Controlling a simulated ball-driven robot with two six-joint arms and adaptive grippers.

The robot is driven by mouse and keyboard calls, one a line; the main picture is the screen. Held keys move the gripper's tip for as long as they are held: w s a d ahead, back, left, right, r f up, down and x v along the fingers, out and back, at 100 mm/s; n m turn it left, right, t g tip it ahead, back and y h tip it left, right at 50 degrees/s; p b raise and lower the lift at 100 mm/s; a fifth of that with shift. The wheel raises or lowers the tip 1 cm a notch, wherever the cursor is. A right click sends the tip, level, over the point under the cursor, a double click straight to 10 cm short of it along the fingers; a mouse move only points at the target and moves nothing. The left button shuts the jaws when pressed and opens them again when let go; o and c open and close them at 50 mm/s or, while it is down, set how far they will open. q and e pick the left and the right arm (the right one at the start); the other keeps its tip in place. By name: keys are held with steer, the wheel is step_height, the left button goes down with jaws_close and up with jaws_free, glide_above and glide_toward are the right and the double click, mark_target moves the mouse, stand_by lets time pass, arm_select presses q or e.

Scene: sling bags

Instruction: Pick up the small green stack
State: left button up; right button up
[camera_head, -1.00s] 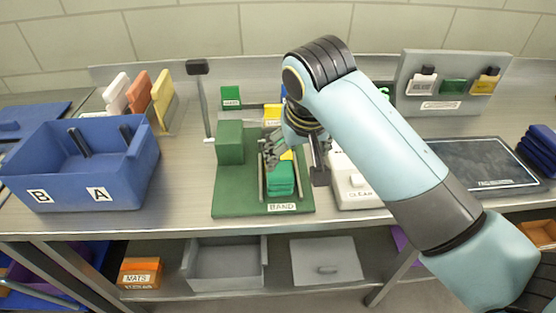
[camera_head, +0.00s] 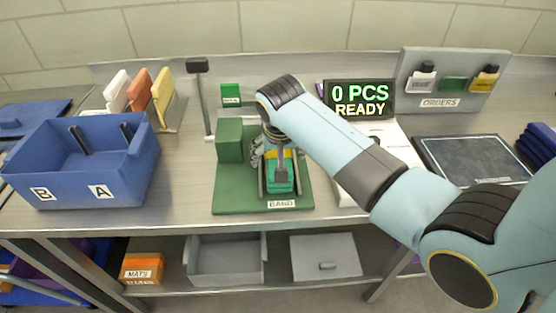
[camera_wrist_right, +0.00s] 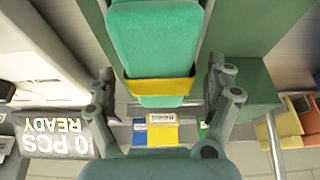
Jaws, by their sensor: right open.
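The small green stack (camera_head: 284,184) lies between the rails of the green BAND station (camera_head: 235,198), partly hidden by my right gripper in the head view. In the right wrist view the stack (camera_wrist_right: 155,42) has a yellow band (camera_wrist_right: 160,87) around it near one end. My right gripper (camera_head: 273,167) is over the stack in the head view. In the right wrist view its open fingers (camera_wrist_right: 162,78) are on either side of the stack's banded end, with gaps visible. My left gripper is not in view.
A green block (camera_head: 229,142) stands on the station close to the gripper. A display reading "0 PCS READY" (camera_head: 360,98) is behind my arm. A blue A/B bin (camera_head: 130,175) is at left, a dark pad (camera_head: 470,160) at right. The bench between bin and station is clear.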

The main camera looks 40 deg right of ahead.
steer(key=shift+d+f, duration=0.1)
steer(key=shift+f, duration=0.2)
steer(key=c, duration=1.5)
steer(key=shift+r, duration=0.1)
steer(key=shift+w+r, duration=0.1)
